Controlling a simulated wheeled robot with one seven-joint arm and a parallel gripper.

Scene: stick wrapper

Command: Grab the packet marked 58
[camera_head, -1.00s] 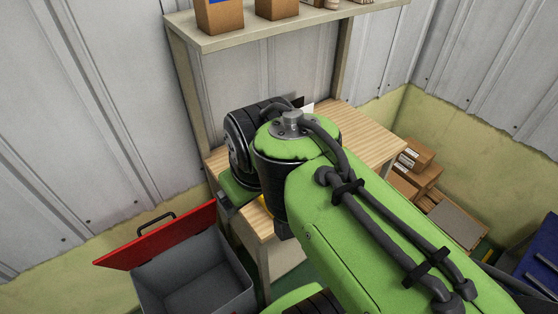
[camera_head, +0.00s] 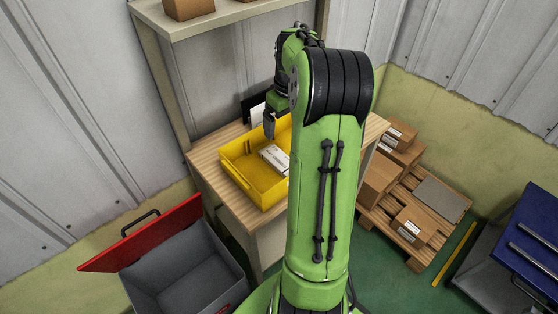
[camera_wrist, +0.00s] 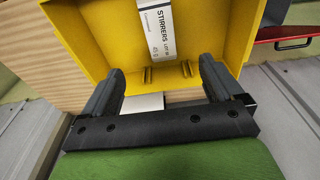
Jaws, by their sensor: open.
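A white packet (camera_head: 275,158) lies inside a yellow bin (camera_head: 248,178) on the wooden workbench. In the wrist view the packet (camera_wrist: 155,30) carries the word "STIRRERS" and a lot mark too small to read surely; its far end is cut off by the picture edge. The yellow bin (camera_wrist: 85,35) fills the upper part of that view. My gripper (camera_wrist: 157,68) is open and empty, its fingers spread wider than the packet and short of its near end in the picture. In the head view my gripper (camera_head: 269,125) hangs by the bin's back edge. My arm hides the bin's right part.
The workbench (camera_head: 205,157) has bare wood left of the bin. A white card (camera_head: 257,115) stands behind the bin. A shelf (camera_head: 215,20) runs above. A grey box (camera_head: 185,275) with a red lid (camera_head: 140,237) stands below left. Cartons (camera_head: 380,175) rest on a pallet at right.

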